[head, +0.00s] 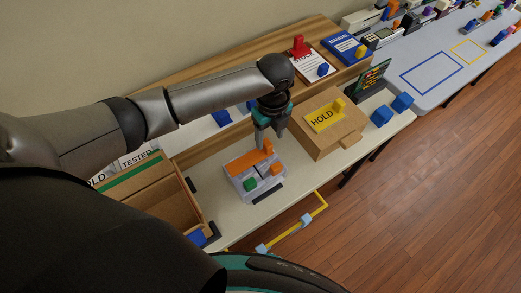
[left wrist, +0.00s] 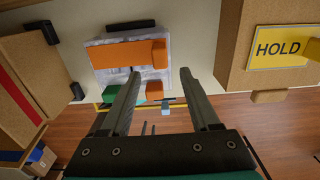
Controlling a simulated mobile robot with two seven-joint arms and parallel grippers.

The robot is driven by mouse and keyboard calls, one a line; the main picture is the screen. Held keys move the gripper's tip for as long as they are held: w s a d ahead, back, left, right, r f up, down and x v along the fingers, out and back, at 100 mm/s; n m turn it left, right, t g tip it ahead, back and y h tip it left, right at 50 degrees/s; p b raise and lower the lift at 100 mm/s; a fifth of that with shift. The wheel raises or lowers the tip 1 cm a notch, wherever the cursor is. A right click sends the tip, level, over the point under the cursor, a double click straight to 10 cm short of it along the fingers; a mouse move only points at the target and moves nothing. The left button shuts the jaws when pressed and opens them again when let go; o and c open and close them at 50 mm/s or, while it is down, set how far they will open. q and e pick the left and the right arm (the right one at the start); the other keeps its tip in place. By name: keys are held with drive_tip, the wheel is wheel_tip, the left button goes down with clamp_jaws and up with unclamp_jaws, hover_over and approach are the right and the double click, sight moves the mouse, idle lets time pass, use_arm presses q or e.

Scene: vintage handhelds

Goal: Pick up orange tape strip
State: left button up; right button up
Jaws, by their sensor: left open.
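The orange tape strip (head: 246,161) lies along the far side of a pale grey tray (head: 236,183) on the table. A raised orange block stands at its right end. In the left wrist view the strip (left wrist: 122,55) shows whole, with its raised end on the right. My left gripper (head: 269,141) points down just above the raised end. In the left wrist view its open fingers (left wrist: 158,73) are apart with nothing between them, and the strip's raised end appears just beyond them. I cannot tell whether they touch it. My right gripper is not in view.
On the tray are also a green block (head: 250,184) and a smaller orange block (head: 277,169). A cardboard box with a yellow HOLD label (head: 324,117) stands close to the right. An open cardboard box (head: 165,190) stands left.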

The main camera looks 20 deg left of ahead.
sight(268, 144)
use_arm(q)
drive_tip(key=shift+w+a+f+b, duration=0.15)
drive_tip(key=shift+f+b, duration=0.05)
drive_tip(key=shift+f, duration=1.25)
drive_tip(key=shift+w+a+f+b, duration=0.1)
drive_tip(key=shift+f+b, duration=0.1)
drive_tip(key=shift+f, duration=1.2)
clamp_jaws()
